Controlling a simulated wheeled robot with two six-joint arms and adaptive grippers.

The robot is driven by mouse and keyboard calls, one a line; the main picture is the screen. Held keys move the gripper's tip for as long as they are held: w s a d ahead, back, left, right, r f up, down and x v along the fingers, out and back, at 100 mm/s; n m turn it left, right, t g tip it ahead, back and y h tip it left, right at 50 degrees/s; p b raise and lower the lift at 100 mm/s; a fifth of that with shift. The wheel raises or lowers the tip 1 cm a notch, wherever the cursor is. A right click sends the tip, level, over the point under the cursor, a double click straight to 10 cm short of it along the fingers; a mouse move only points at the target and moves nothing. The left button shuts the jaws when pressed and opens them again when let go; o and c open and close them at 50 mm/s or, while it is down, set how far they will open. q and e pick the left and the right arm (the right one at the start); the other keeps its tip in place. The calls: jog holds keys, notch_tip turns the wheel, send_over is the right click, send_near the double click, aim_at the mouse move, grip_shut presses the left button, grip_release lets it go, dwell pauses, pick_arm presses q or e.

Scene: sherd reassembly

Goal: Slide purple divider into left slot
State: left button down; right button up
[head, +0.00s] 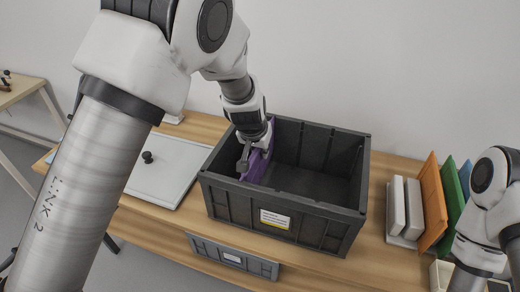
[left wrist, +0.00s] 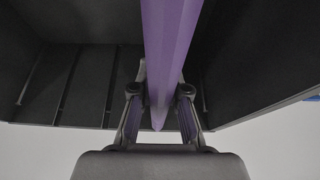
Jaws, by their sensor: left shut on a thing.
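The purple divider (head: 258,163) stands inside the dark grey crate (head: 340,214), toward its left side. My left gripper (head: 250,154) is shut on the divider's upper edge, at the crate's left part. In the left wrist view the purple divider (left wrist: 167,60) runs between the two fingers of my left gripper (left wrist: 160,98), with crate walls and ribs (left wrist: 75,85) on both sides. The divider's lower edge and its fit in any slot are hidden. My right arm shows at the right edge of the head view, but its gripper is out of the picture.
A white lid with a black knob (head: 165,177) lies left of the crate on the wooden table (head: 150,217). On the right stand white blocks (head: 404,208), an orange panel (head: 432,200), a green panel (head: 452,188) and a blue one (head: 465,176). A grey bin (head: 232,258) is at the table's front.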

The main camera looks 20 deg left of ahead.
pick_arm(q)
jog(key=shift+f+b, duration=1.15)
jog(key=shift+f, duration=0.3)
jog(key=c, duration=1.1)
grip_release()
jog(key=v, duration=1.2)
jog(key=shift+r, duration=0.1)
